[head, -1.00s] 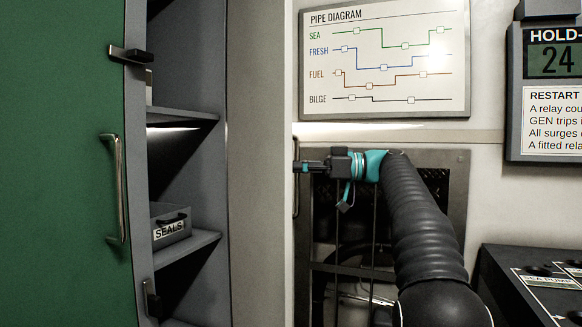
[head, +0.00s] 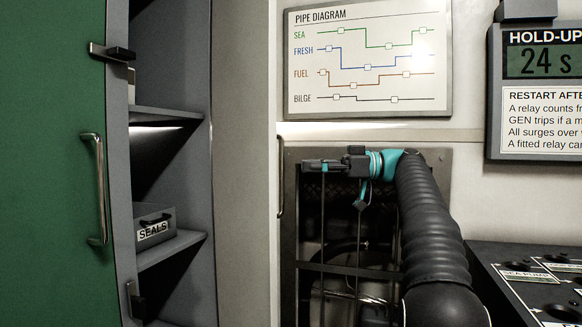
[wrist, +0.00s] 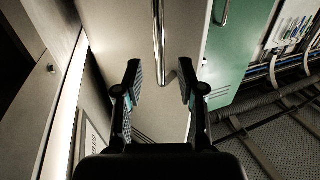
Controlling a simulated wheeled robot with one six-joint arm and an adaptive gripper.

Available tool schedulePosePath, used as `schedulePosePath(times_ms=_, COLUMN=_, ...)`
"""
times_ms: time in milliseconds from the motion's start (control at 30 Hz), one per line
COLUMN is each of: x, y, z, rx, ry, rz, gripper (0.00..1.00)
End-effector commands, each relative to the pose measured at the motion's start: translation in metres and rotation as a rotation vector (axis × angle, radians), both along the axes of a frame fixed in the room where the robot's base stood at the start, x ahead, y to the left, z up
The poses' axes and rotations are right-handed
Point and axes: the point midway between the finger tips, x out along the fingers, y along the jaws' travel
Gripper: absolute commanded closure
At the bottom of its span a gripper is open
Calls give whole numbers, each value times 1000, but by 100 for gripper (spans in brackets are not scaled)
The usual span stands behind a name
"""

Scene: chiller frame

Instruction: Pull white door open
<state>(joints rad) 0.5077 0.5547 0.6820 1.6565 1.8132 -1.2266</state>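The white door (head: 245,140) is a pale panel right of the grey locker in the head view. Its metal bar handle (head: 281,175) shows side-on at the door's right edge. In the wrist view the white door (wrist: 142,108) fills the middle, with the upright handle (wrist: 159,38) running down from the top edge. My gripper (head: 303,167) points left, a short gap to the right of the handle in the head view. In the wrist view my gripper (wrist: 159,75) is open and empty, and the handle's lower end appears between its fingertips, beyond them. Whether the door stands slightly ajar cannot be told.
A green door (head: 55,170) with its own handle stands left of shelves holding a SEALS bin (head: 155,229). Behind my arm is a dark framed grille (head: 330,270). A PIPE DIAGRAM board (head: 367,60) hangs above, and a dark console (head: 535,265) is at lower right.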

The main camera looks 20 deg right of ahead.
Motion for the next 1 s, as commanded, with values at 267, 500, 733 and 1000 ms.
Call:
schedulePosePath(times_ms=267, x=-9, y=-39, z=0, rx=-1, ry=-1, rz=-1, gripper=61)
schedulePosePath(times_ms=500, x=-11, y=-46, z=0, rx=0, ry=1, rz=0, gripper=61)
schedulePosePath(times_ms=733, x=-11, y=-45, z=0, rx=0, ry=2, rz=-1, gripper=76)
schedulePosePath(times_ms=1000, x=-9, y=-26, z=13, rx=5, ry=177, rz=-116, gripper=100)
